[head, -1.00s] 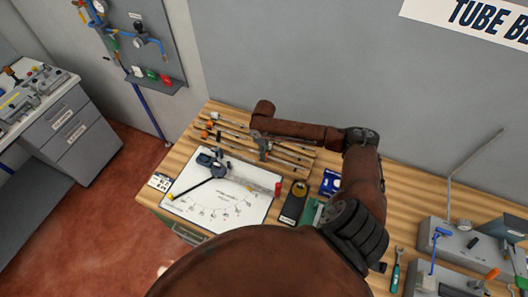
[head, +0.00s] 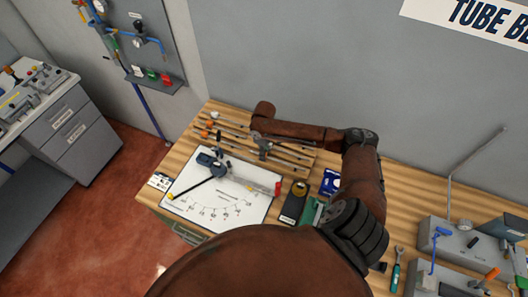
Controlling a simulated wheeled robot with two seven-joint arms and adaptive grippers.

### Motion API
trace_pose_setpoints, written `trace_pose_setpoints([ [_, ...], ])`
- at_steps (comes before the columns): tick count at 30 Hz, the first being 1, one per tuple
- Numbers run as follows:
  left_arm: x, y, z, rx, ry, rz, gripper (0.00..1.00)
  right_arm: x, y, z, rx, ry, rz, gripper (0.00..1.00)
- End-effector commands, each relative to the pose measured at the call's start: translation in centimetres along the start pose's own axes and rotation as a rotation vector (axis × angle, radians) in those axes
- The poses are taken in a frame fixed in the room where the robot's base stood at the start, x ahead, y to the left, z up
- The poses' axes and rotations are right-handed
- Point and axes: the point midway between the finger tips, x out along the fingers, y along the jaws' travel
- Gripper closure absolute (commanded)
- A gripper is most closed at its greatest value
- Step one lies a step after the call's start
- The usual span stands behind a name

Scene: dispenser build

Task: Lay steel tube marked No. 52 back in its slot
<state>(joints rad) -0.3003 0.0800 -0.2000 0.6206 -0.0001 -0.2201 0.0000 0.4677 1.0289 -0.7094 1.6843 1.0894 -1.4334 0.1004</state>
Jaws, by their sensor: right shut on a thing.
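Several thin steel tubes lie side by side in the slots of a wooden rack (head: 308,154) at the back of the workbench. Small orange parts show near their left ends. My right gripper (head: 263,152) points down over the middle of the rack, below the end of my brown arm. It is shut on a thin steel tube at rack level. The arm hides part of the rack, and I cannot read a number on any tube or tell whether the held one rests fully in a slot. My left gripper is not in view.
A white printed sheet (head: 185,204) carries a dark-blue bender (head: 208,161) and a grey bar with a red end. Right of it are a black-and-yellow tape measure (head: 294,203) and a blue item (head: 330,183). A green-handled wrench (head: 396,270) and grey machines stand further right.

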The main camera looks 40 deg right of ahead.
Motion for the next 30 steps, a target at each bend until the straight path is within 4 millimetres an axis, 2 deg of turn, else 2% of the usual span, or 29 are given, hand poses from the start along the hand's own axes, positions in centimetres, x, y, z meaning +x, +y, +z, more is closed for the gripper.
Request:
trace_pose_setpoints([
  [18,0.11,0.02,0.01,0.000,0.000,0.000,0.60,0.91,0.02,0.03,0.000,-0.001,0.001,1.00],
  [19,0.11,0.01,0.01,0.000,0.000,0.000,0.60,0.90,0.03,0.02,0.000,-0.001,0.001,0.84],
  [27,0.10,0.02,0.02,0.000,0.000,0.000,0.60,0.87,0.04,0.02,0.000,0.000,0.001,0.65],
  [30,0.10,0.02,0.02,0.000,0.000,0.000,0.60,0.86,0.05,0.02,0.000,0.000,0.001,0.65],
])
